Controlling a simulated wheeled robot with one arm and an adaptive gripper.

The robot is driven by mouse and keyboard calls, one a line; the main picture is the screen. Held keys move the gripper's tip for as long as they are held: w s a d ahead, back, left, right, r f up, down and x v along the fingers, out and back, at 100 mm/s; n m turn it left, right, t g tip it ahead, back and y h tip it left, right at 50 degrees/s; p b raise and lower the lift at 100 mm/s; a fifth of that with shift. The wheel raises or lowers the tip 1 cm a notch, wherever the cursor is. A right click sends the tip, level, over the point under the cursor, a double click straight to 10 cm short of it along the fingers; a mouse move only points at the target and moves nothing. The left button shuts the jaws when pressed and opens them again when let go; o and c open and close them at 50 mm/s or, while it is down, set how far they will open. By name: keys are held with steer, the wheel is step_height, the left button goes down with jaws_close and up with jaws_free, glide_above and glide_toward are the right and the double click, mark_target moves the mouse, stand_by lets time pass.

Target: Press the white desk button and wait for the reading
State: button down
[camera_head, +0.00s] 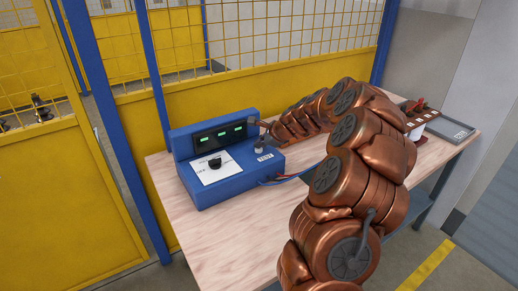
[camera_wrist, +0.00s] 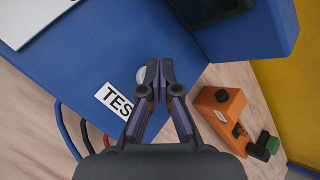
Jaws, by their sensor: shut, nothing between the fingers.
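The white desk button (camera_wrist: 141,75) shows in the wrist view as a small pale round shape on the blue console (camera_wrist: 75,75), partly covered by a fingertip. A white label (camera_wrist: 115,100) reading "TES", with its end covered, lies beside it. In the head view the blue console (camera_head: 215,190) stands on the table with several green readouts (camera_head: 220,133) lit on its dark panel. My gripper (camera_wrist: 160,70) is shut and empty, its fingertips over the console at the button. Whether they touch it, I cannot tell. In the head view my gripper (camera_head: 256,140) is small above the console's right end.
An orange device (camera_wrist: 220,112) sits on the table beside the console. A white sheet with a black knob (camera_head: 215,163) is on the console's left part. Cables (camera_head: 285,179) run off its right side. A yellow mesh fence (camera_head: 260,50) stands behind. The table's front left is clear.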

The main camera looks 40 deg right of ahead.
mark_target(259, 150)
steer(key=shift+f, duration=0.2)
stand_by(0.6)
steer(key=shift+r+p, duration=0.8)
steer(key=shift+r, duration=0.1)
steer(key=shift+r+p, duration=2)
steer(key=shift+r, duration=0.55)
